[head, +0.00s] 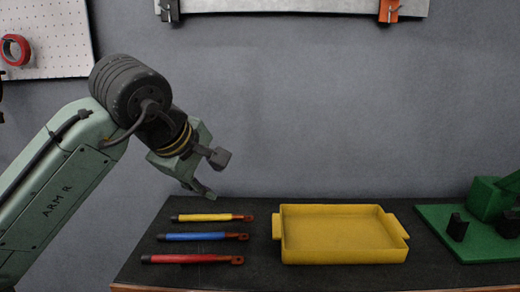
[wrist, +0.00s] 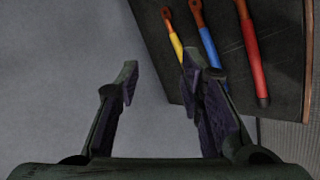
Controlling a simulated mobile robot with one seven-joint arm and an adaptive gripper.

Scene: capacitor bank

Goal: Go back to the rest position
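The right finger partly hides the yellow cable there.
An empty yellow tray (head: 340,257) stands mid-bench (head: 260,278). A green fixture (head: 470,240) with black parts sits at the right. A pegboard (head: 45,45) with a red ring hangs upper left. A pale panel (head: 290,6) with black and orange clamps is at the top. The air above the bench is clear.

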